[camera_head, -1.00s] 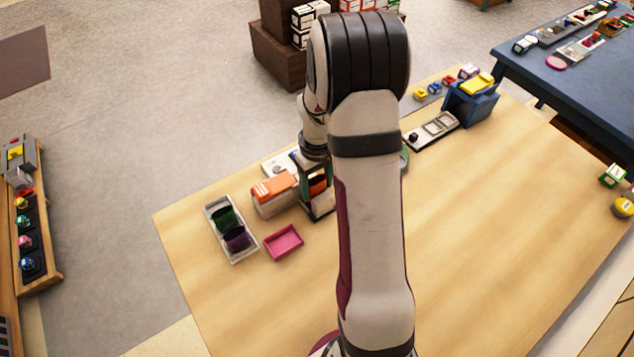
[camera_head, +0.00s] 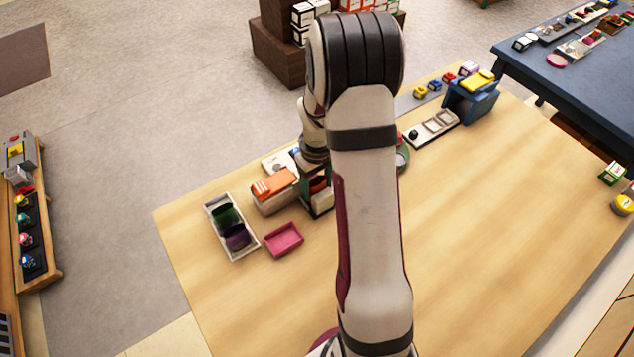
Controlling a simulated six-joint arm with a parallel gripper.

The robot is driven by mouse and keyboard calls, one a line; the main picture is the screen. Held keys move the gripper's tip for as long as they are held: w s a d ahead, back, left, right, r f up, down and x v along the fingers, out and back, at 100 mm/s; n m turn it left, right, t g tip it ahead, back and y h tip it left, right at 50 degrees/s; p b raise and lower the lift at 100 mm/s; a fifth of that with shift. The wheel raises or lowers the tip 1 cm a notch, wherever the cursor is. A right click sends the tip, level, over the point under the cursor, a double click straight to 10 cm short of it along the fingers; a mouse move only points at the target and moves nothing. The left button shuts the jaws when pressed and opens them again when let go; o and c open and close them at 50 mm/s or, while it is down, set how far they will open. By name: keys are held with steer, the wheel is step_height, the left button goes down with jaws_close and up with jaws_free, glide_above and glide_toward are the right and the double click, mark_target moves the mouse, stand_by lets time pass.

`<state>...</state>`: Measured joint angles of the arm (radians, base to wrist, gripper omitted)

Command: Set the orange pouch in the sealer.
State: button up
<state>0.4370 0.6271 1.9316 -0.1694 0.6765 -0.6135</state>
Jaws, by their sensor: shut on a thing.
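The orange pouch (camera_head: 318,184) shows as a small orange-red patch under my wrist, partly hidden by dark parts around it. My gripper (camera_head: 317,181) is shut on it, low over the table; its fingertips are hard to make out. A dark green-edged frame (camera_head: 319,206) stands right at the gripper; I cannot tell whether the pouch is inside it or above it. A beige box with an orange top (camera_head: 275,186), which may be the sealer, stands just left of the gripper. A pale tray (camera_head: 247,255) holding a green and a dark purple pouch lies further left.
A pink tray (camera_head: 284,240) lies in front of the beige box. A white item (camera_head: 272,164) stands behind it. My arm hides the table's middle. A pale panel (camera_head: 433,130) and a blue bin (camera_head: 471,103) stand at the back right. The front right of the table is clear.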

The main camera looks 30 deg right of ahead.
steer(key=shift+f, duration=0.25)
stand_by(0.4)
steer(key=o, duration=1.4)
steer(key=shift+o, duration=0.4)
steer(key=shift+r, duration=3.75)
